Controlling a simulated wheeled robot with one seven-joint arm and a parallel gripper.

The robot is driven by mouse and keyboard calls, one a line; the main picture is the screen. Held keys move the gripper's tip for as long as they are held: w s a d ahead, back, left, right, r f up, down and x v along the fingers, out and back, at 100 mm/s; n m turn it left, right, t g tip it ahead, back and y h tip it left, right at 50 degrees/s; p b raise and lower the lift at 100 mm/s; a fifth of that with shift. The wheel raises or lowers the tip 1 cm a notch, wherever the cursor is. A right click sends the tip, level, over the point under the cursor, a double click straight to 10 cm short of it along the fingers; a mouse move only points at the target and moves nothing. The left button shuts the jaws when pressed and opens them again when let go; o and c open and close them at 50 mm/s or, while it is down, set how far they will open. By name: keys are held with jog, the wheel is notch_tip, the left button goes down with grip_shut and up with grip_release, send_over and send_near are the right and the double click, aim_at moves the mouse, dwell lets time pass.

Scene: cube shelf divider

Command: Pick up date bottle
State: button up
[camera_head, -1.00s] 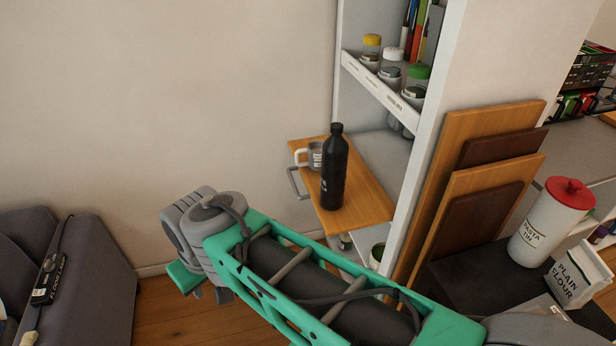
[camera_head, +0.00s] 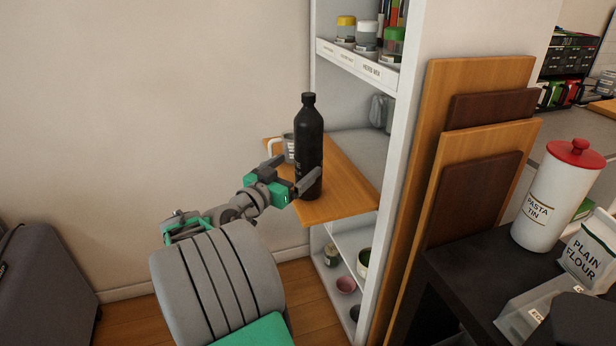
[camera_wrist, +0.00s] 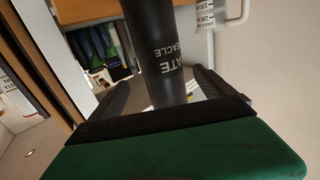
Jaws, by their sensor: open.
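A tall black bottle (camera_head: 309,140) stands upright on a pulled-out wooden board (camera_head: 335,200) of the white shelf unit. In the wrist view the bottle (camera_wrist: 160,50) shows part of a white label reading "ATE" and "EACLE". My gripper (camera_head: 293,176) is at the bottle's lower body, with its fingers spread to either side. The wrist view shows my gripper (camera_wrist: 168,95) open, with the bottle between its two dark fingers. I cannot tell whether either finger touches it. Part of the bottle's lower body is hidden by a finger in the head view.
Jars (camera_head: 366,37) line the shelf above, and bowls (camera_head: 346,285) sit below. Wooden boards (camera_head: 470,150) lean against the shelf's right side. A pasta tin (camera_head: 553,195) stands further right.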

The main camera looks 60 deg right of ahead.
aim_at(309, 153)
jog(key=d, duration=0.7)
jog(key=shift+s+d+r, duration=0.15)
jog(key=shift+s+r, duration=0.05)
jog(key=shift+s, duration=0.1)
jog(key=c, duration=1.9)
jog(key=shift+r+p, duration=0.2)
jog(key=shift+p, duration=0.1)
jog(key=shift+c, duration=0.4)
